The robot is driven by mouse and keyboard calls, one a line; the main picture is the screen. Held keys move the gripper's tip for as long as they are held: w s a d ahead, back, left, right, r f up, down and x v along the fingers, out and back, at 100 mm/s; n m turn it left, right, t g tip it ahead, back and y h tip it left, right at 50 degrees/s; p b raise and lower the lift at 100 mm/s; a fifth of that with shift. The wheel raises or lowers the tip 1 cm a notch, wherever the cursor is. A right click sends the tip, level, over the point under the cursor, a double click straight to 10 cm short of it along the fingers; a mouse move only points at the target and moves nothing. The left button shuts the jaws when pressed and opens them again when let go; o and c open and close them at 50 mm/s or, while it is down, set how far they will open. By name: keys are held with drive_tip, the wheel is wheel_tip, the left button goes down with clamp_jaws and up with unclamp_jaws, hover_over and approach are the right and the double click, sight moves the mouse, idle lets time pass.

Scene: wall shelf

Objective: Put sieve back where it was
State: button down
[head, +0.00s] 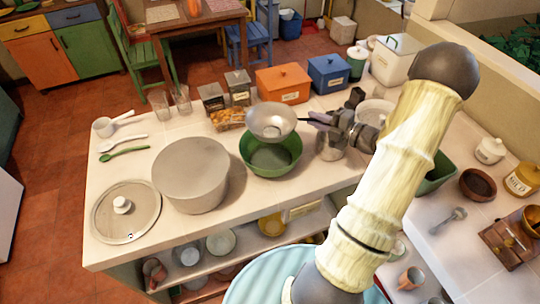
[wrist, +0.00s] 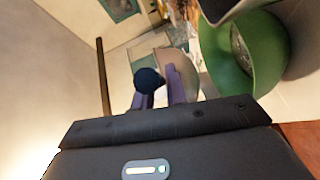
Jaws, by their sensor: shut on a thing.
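The sieve (head: 272,122) is a round metal mesh bowl with a dark handle. In the head view it overlaps the back rim of the green bowl (head: 270,160); I cannot tell whether they touch. My gripper (head: 316,119) comes from the right, shut on the sieve's handle. In the wrist view the purple fingers (wrist: 160,92) stand around a dark rounded handle end (wrist: 149,80), and the green bowl (wrist: 245,62) is at the right. My arm hides part of the counter's right side.
A large grey pot (head: 190,175) and a glass lid (head: 126,212) stand on the counter's left. Glass jars (head: 238,88), an orange box (head: 283,84) and a blue box (head: 328,74) line the back. A moka pot (head: 331,142) stands close under my gripper.

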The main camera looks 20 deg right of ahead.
drive_tip(key=shift+w+a, duration=0.1)
drive_tip(key=shift+f+p, duration=0.8)
drive_tip(key=shift+f, duration=2.1)
wheel_tip(320, 180, down, 4)
drive_tip(key=shift+f+p, duration=0.1)
drive_tip(key=shift+p, duration=0.5)
